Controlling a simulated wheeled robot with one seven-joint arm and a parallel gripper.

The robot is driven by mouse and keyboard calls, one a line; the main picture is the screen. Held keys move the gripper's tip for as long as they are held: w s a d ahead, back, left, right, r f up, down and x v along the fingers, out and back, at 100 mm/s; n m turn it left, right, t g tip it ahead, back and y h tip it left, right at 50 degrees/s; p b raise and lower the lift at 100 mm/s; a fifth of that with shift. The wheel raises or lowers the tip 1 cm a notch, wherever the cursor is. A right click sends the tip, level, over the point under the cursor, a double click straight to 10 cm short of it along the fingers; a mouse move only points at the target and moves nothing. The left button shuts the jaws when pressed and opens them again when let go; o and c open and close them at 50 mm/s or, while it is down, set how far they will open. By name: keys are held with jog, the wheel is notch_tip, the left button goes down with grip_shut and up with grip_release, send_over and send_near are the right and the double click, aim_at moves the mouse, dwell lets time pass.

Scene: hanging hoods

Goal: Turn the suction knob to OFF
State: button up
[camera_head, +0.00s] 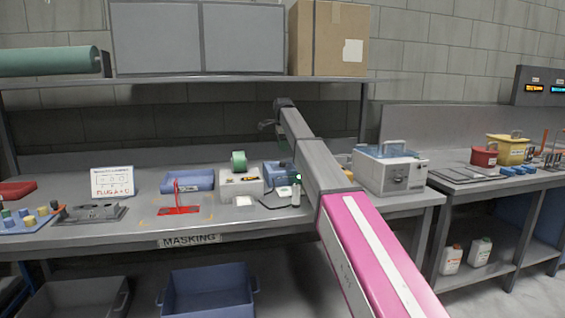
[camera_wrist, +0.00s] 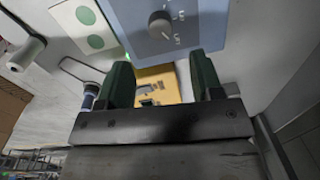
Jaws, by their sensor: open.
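A round grey knob (camera_wrist: 160,24) sits on a blue-grey panel (camera_wrist: 196,28) in the wrist view. Pale marks stand beside it, too small to read surely, so I cannot tell its setting. My gripper (camera_wrist: 162,78) has two dark green fingers spread apart with nothing held between them. The knob lies beyond the fingertips, above the gap in the picture, and is not gripped. In the head view my arm reaches over the bench, and its end is near the back wall. I cannot pick out the knob in the head view.
A yellow plate (camera_wrist: 158,84) shows between the fingers, and a white panel with green discs (camera_wrist: 88,28) is at upper left. The bench (camera_head: 140,228) holds a blue tray (camera_head: 188,181), a red stand (camera_head: 178,210) and a white machine (camera_head: 392,172). A shelf (camera_head: 190,80) runs above.

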aim_at(282, 162)
jog(key=f, duration=0.7)
jog(key=shift+w+f, duration=0.2)
jog(key=shift+f, duration=0.2)
jog(key=c, duration=0.9)
